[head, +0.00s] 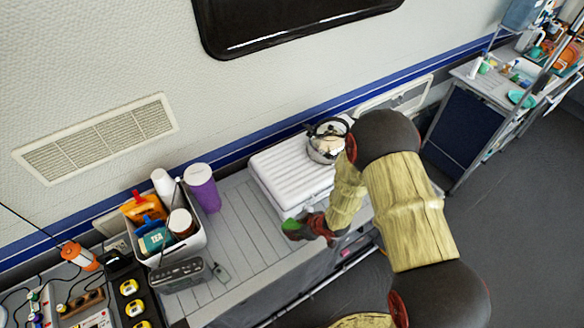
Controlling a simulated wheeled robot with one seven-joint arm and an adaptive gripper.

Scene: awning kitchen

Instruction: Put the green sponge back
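A small green thing, which looks like the green sponge (290,224), shows right at the tip of my gripper (297,230) in the head view. It is by the front left corner of the white ribbed box, above or on the grey slatted counter (240,228). My arm comes in from the lower right and hides part of the area behind it. The fingers are small and dark, and I cannot see clearly whether they are closed on the sponge or only beside it.
A white ribbed box (285,170) and a steel kettle (326,145) stand to the right on the counter. A purple cup (203,187), a caddy (190,240) of containers and a grey radio-like box (180,276) stand left. Bare counter lies between. A side table (490,88) is far right.

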